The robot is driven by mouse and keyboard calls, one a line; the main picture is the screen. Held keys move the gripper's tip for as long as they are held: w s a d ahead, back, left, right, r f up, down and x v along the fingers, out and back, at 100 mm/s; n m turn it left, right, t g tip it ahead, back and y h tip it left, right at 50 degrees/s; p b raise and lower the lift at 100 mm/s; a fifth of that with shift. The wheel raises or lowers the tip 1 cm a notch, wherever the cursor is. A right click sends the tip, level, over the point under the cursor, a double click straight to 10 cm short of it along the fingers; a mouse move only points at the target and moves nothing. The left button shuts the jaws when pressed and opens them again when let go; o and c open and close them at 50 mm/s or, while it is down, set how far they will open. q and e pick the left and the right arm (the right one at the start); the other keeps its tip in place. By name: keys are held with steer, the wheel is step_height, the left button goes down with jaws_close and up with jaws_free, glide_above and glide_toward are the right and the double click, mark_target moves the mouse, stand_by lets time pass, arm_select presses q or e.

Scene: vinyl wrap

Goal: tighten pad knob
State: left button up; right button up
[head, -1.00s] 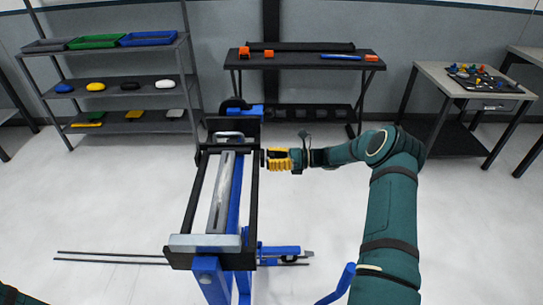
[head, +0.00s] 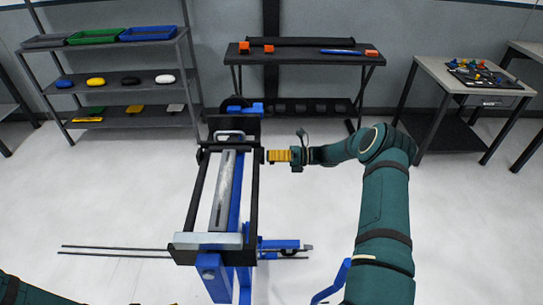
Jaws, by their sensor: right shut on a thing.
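A black and blue stand with a long grey bar down its middle, the wrapping frame (head: 254,200), stands at the centre of the head view. A small black pad knob (head: 262,156) sticks out from the right side of its black rail, near the far end. My right gripper (head: 270,156), with yellow fingers, reaches in from the right and is shut on the knob; the fingers hide part of it. Only a piece of my left arm shows at the bottom left corner, and its gripper is out of view.
A shelf rack (head: 125,80) with trays and coloured pieces stands at the back left. A dark table (head: 300,58) with orange items is behind the frame. A side table (head: 430,78) is at the right. Thin rods (head: 115,250) lie low at the left.

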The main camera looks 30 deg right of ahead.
stand_by(0.5)
steer(key=o, duration=1.2)
steer(key=v, duration=1.2)
steer(key=shift+s, duration=0.1)
